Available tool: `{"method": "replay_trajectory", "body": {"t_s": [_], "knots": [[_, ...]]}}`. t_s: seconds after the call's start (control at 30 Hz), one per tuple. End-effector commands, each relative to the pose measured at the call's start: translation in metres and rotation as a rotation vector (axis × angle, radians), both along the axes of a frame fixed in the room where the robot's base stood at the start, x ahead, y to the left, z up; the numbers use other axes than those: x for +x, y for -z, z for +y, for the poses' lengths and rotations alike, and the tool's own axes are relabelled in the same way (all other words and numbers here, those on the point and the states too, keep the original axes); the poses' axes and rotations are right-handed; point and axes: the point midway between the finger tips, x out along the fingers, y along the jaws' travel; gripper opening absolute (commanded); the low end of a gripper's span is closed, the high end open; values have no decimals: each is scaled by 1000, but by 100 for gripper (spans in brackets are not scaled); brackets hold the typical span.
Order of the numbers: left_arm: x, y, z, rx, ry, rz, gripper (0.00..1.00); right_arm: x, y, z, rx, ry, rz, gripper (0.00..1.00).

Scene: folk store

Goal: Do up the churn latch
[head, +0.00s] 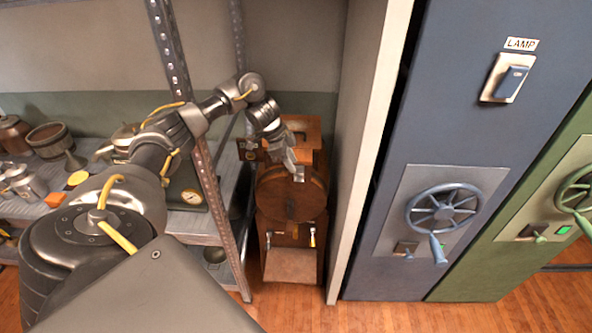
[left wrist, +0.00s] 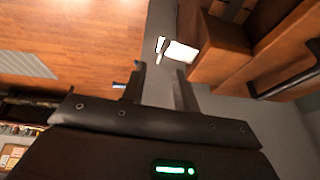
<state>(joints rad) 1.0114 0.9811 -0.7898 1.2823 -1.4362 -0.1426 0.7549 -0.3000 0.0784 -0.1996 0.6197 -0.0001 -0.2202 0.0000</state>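The wooden churn (head: 285,203) stands between the shelf and the pale panel, with a round drum front on a boxy wooden body. A small light metal plate (head: 299,174), which looks like the latch, is at the top of the drum front. In the left wrist view a bright white metal piece (left wrist: 180,52) is just beyond the fingertips, beside brown wood. My left gripper (head: 289,163) is at the top of the drum, close to the plate. In the wrist view its two fingers (left wrist: 159,74) are apart with nothing between them. I cannot tell whether it touches the plate. My right gripper is out of view.
A metal shelf upright (head: 207,180) stands left of the churn, close to my left arm. A pale panel edge (head: 362,150) is close on the right. Blue (head: 480,130) and green cabinets with handwheels stand farther right. Wooden floor (head: 385,318) is clear in front.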

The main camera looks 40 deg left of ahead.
Motion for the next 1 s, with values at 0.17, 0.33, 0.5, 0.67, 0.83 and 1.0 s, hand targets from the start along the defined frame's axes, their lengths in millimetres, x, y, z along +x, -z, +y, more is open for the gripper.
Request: {"method": "replay_trajectory", "body": {"t_s": [0.17,0.33,0.5,0.67,0.83,1.0], "knots": [[8,22,-7,1,-1,1,30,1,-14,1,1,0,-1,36],[11,36,-11,2,0,0,30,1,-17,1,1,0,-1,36],[13,40,-12,3,0,-2,30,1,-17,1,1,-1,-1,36],[12,40,-12,3,0,-2,30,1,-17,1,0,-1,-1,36],[12,40,-12,3,0,-2,8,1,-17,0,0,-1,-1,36],[12,39,-12,2,0,-1,0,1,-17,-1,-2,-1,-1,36]]}}
